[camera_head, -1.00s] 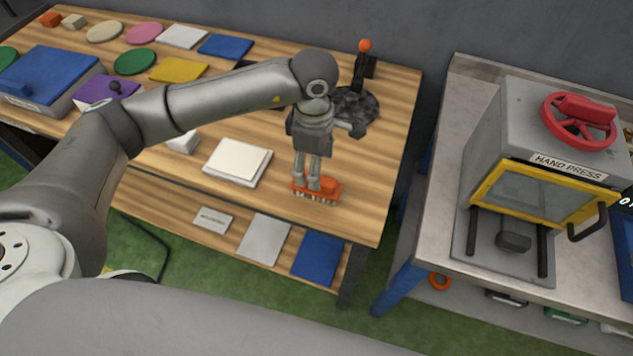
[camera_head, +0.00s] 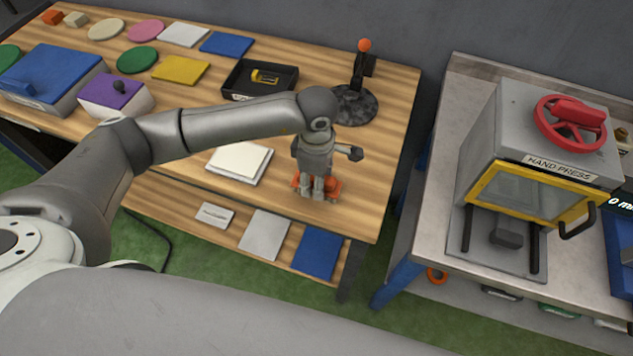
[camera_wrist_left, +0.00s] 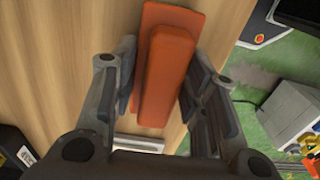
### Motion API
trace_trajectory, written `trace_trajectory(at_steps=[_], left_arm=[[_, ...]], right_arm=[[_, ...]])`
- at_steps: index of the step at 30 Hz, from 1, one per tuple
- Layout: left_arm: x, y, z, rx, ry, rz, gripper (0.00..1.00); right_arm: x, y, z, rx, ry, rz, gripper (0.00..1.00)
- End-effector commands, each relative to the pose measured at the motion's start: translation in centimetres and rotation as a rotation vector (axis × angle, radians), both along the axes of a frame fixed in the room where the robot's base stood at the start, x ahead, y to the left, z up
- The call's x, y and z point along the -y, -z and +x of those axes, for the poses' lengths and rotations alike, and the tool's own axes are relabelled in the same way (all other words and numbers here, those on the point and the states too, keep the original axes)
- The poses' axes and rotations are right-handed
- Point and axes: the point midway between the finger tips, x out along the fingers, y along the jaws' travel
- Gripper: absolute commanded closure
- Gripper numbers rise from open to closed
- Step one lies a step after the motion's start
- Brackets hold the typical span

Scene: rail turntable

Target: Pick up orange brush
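The orange brush (camera_head: 333,186) lies on the wooden table near its front right corner, under my left gripper. My left gripper (camera_head: 318,192) points down at it, with its fingers low over the brush. In the left wrist view the brush (camera_wrist_left: 165,75) has a raised orange handle block on a flat orange base. There the left gripper (camera_wrist_left: 165,95) is open, one finger on each side of the handle, with gaps visible. The bristles are hidden now. My right gripper is not in view.
A white pad (camera_head: 239,162) lies left of the brush. A black stand with an orange knob (camera_head: 364,46) and a black tray (camera_head: 259,82) stand behind. The hand press (camera_head: 540,150) is on a separate bench at right, across a gap.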

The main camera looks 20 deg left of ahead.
Motion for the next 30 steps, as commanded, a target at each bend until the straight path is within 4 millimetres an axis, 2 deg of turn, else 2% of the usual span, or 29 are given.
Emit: trace_trajectory(at_steps=[1,4,13,17,22,30], left_arm=[[0.0,0.0,0.0,0.000,0.000,0.000,0.71],[0.0,0.0,0.0,0.000,0.000,0.000,0.84],[0.0,-0.2,0.0,0.001,0.000,0.000,0.85],[0.0,-0.8,0.1,0.004,0.001,-0.001,0.85],[0.2,-3.3,-0.2,0.007,0.004,-0.002,0.85],[1.8,-9.2,-5.3,0.008,0.010,-0.002,0.85]], right_arm=[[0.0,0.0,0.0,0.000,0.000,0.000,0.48],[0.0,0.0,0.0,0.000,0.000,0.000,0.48],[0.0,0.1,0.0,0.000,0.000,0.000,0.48],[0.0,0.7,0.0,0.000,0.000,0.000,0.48],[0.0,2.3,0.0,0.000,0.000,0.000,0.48],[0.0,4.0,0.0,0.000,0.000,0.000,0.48]])
